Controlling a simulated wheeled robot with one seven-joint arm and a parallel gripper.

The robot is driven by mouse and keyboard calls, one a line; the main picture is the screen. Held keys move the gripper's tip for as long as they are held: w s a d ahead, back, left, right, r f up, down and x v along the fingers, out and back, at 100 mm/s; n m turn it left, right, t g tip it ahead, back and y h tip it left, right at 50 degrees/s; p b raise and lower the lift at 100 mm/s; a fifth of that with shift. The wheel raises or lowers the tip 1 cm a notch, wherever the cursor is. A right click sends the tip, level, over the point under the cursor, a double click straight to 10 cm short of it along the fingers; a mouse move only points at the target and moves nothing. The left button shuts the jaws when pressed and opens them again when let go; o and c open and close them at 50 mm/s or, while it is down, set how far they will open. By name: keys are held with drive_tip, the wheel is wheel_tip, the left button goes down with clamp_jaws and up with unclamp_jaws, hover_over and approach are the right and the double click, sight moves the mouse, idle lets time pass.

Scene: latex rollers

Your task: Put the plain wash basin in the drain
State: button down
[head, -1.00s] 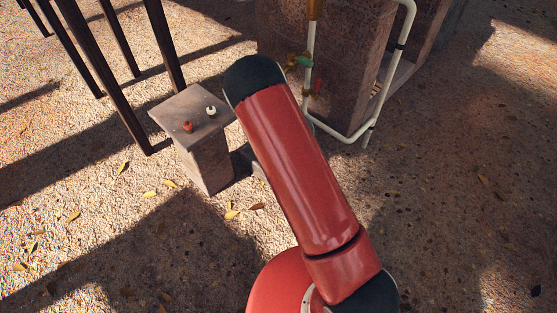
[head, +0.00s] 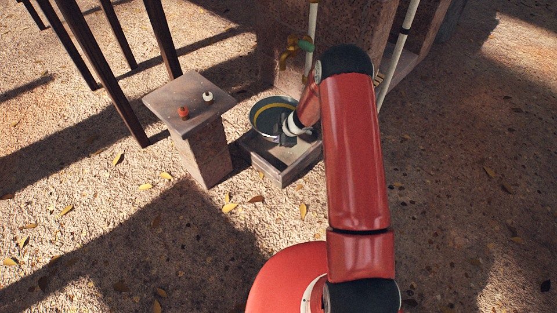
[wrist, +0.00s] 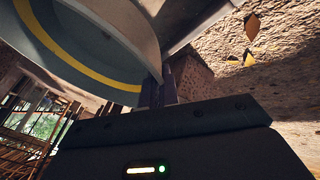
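A grey wash basin (head: 262,124) with a yellow band inside shows in the head view, under the tap and over the back part of a low stone drain box (head: 262,164). Whether it rests on the box or hangs just above it I cannot tell. My gripper (head: 288,139) is at the basin's near right rim, pointing down and partly hidden by my wrist. In the wrist view the basin (wrist: 85,45) fills the upper left, and the fingers of my gripper (wrist: 163,85) are close together on its rim.
A stone pedestal (head: 203,145) with a red and a white knob-like item on top stands left of the drain. A brass tap (head: 294,46) and pipes are behind it. Dark legs (head: 165,40) stand at upper left. Leaf-strewn ground in front is open.

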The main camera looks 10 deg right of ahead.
wheel_tip(320, 180, down, 13)
drive_tip(key=b, duration=0.5)
drive_tip(key=shift+f, duration=0.1)
drive_tip(key=shift+f, duration=0.1)
drive_tip(key=c, duration=1.7)
unclamp_jaws()
